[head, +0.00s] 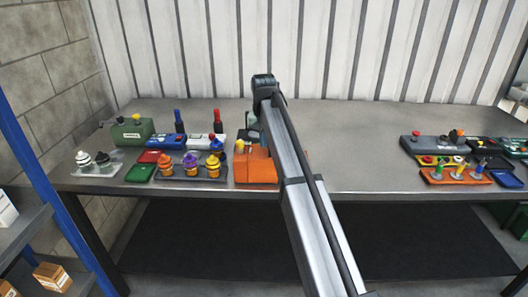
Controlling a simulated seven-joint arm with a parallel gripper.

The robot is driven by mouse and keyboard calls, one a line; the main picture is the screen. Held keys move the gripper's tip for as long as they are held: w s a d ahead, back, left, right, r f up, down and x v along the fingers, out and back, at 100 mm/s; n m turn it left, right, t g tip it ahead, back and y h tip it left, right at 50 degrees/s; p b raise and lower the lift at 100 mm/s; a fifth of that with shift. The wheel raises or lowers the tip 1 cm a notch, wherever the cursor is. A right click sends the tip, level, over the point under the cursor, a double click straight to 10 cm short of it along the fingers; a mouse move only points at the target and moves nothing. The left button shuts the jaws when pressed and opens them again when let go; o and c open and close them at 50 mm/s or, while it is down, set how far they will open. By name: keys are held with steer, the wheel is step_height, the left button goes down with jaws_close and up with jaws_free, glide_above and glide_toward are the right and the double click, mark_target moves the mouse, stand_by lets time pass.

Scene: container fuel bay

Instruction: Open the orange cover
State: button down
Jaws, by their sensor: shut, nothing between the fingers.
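An orange box-like unit (256,172), the orange thing nearest my arm, stands at the front middle of the table. Its upper orange part (257,153) looks like the cover, but its right side is hidden behind my arm, and I cannot tell how far it is open. My arm reaches in from the bottom right and bends over behind the unit. My gripper (250,134) points down just behind the unit, small and partly hidden. It is shut with nothing in it. I cannot tell whether it touches the cover.
Left of the unit, a grey tray (228,178) holds orange and purple knobs, with blue, red, white and green boxes behind and beside it. An orange panel (456,181) with coloured levers stands at the right. The table (365,150) between is clear. A ribbed wall closes the back.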

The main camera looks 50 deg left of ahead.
steer(key=shift+f, duration=0.6)
steer(key=w+d, duration=0.7)
steer(key=shift+w+d, duration=0.2)
stand_by(1.7)
steer(key=shift+s+a+r, duration=0.1)
steer(key=shift+s+a, duration=0.2)
steer(key=shift+r, duration=0.1)
step_height(320, 180, up, 8)
stand_by(1.1)
stand_by(0.3)
